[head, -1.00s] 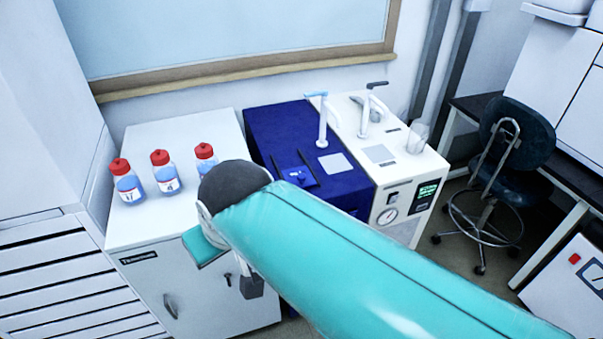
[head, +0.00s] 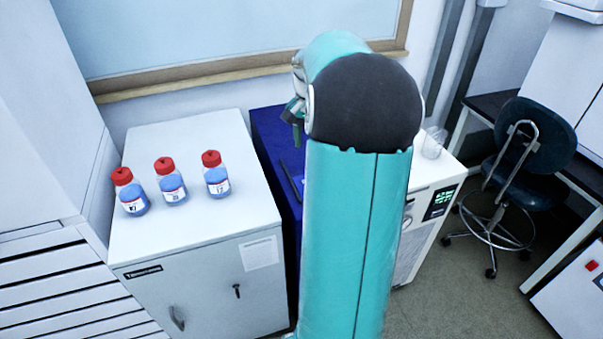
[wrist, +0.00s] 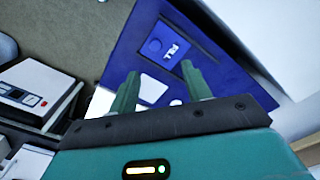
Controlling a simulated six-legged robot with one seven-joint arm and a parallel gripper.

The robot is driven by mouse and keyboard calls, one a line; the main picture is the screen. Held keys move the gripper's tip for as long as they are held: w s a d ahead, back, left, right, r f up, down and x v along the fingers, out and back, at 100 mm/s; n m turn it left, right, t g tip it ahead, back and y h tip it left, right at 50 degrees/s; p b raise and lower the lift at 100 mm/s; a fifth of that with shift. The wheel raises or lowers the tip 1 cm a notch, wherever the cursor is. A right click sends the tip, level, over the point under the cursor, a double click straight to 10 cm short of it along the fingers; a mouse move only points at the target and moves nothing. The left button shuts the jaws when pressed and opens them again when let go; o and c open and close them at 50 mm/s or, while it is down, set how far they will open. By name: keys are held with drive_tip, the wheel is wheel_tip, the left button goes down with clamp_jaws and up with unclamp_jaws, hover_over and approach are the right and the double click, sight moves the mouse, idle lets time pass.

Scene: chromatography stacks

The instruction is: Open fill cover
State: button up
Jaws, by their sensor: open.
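The blue unit (head: 268,130) stands between the white cabinet and the white instrument, mostly hidden behind my arm in the head view. In the wrist view its blue top (wrist: 215,58) shows a small blue plate marked FILL (wrist: 163,46), which lies flat and looks closed. I take this plate as the fill cover. My gripper (wrist: 160,83) is open and empty, with its two fingers apart and pointing toward the blue top. The plate shows beyond the fingertips, with no contact visible. In the head view, part of my gripper (head: 293,112) shows above the blue unit.
Three red-capped bottles (head: 171,182) stand on the white cabinet (head: 200,232) at left. A clear beaker (head: 433,143) stands on the white instrument (head: 430,190) at right. A pale square (wrist: 153,90) lies on the blue top near the fingers. A stool (head: 525,150) stands farther right.

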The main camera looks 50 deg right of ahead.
drive_tip(key=shift+m, duration=0.3)
drive_tip(key=f, duration=0.5)
drive_tip(key=d+f, duration=0.1)
drive_tip(key=f, duration=0.3)
drive_tip(key=s+f, duration=0.1)
drive_tip(key=f, duration=0.4)
drive_tip(key=shift+d+f, duration=0.3)
drive_tip(key=shift+c, duration=0.4)
clamp_jaws()
drive_tip(key=shift+w, duration=0.15)
